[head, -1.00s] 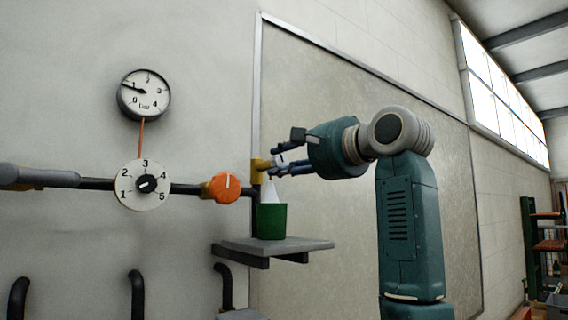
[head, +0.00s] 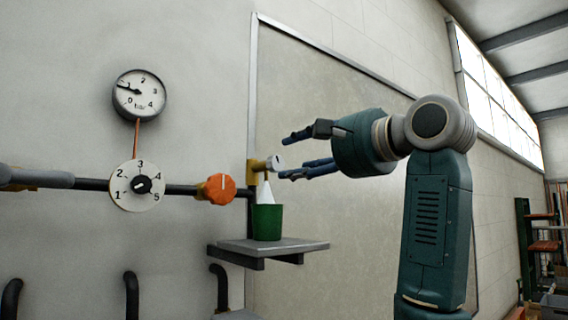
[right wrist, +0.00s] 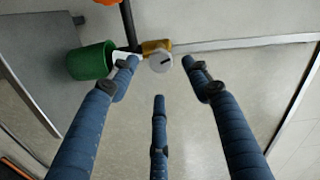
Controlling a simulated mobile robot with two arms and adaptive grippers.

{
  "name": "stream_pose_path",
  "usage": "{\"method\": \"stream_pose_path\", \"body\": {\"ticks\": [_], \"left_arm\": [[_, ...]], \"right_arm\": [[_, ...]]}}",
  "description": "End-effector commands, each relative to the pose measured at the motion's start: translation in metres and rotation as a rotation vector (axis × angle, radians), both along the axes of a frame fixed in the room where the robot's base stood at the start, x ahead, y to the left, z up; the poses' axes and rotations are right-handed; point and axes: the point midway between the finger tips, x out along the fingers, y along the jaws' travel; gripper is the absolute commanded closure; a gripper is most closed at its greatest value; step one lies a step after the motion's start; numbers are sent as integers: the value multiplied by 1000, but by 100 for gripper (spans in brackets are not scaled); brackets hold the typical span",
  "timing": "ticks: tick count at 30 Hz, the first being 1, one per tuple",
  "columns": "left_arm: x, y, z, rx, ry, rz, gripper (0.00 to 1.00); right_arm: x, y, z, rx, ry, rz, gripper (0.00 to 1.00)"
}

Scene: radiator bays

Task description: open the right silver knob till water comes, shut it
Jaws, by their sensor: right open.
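The silver knob (head: 276,162) sits on the front of a brass valve (head: 257,165) at the pipe's right end. In the right wrist view the knob (right wrist: 160,61) shows face-on with a dark mark. A white cone, which looks like water, (head: 265,190) spreads from the valve down to a green cup (head: 267,222). My right gripper (head: 284,158) is open and empty, its blue fingers just right of the knob and apart from it. In the right wrist view its fingers (right wrist: 160,76) are spread, with the knob beyond the gap. My left gripper is not in view.
The cup stands on a grey shelf (head: 290,246). An orange knob (head: 220,189) and a white numbered dial (head: 137,186) sit left along the pipe. A pressure gauge (head: 139,94) hangs above. Open room lies right of the valve.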

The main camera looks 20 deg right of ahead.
Motion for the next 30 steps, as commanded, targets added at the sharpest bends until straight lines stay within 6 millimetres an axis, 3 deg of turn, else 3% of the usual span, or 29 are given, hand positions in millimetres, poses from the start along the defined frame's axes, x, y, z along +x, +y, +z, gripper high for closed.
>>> {"method": "stream_pose_path", "body": {"ticks": [3, 10, 30], "left_arm": [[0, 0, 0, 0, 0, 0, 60], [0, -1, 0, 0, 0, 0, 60], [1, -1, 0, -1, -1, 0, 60]], "right_arm": [[-23, -9, 1, 0, -3, -1, 52], [-50, -18, -1, -1, 2, 0, 52], [-54, -20, -1, -1, 2, 0, 52]]}}
